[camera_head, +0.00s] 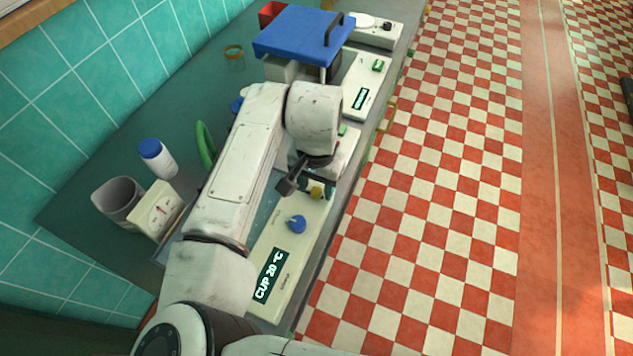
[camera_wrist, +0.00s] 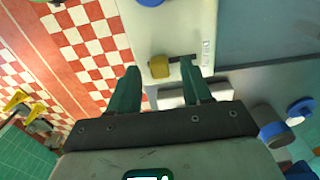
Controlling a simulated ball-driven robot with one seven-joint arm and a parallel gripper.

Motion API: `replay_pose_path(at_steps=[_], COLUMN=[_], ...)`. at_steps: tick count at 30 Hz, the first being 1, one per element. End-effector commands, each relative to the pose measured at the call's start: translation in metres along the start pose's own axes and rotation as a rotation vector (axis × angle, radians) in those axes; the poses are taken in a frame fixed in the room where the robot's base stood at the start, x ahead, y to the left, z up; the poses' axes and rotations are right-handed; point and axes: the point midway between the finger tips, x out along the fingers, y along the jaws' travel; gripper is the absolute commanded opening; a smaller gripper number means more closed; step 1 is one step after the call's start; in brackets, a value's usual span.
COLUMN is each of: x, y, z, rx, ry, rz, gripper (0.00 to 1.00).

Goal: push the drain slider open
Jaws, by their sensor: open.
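A yellow slider knob (camera_wrist: 159,67), which I take for the drain slider, sits at the left end of a dark slot in a white panel (camera_wrist: 195,20) in the wrist view. The knob also shows in the head view (camera_head: 317,191), close by my gripper (camera_head: 311,187). My gripper's green fingers are spread in the wrist view (camera_wrist: 159,72), and the knob appears between their tips. I cannot tell whether a finger touches it. A blue knob (camera_head: 296,224) and a display (camera_head: 270,275) reading "CUP 20 °C" are on the same panel.
A blue-lidded box (camera_head: 300,32) stands at the far end of the counter. A white bottle (camera_head: 158,160), a grey cup (camera_head: 118,200) and a dial box (camera_head: 157,210) stand at left. Checkered floor (camera_head: 440,180) lies open at right.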

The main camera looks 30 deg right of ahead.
Motion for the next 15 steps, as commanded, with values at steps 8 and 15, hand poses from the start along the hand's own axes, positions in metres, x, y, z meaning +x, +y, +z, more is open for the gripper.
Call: replay_pose_path(at_steps=[8, 15], x=[0.0070, 0.0067], y=[-0.0001, -0.0001], z=[0.0000, 0.0000], rx=[0.000, 0.000], ry=[0.000, 0.000], rz=[0.000, -0.001], gripper=[0.49, 0.37])
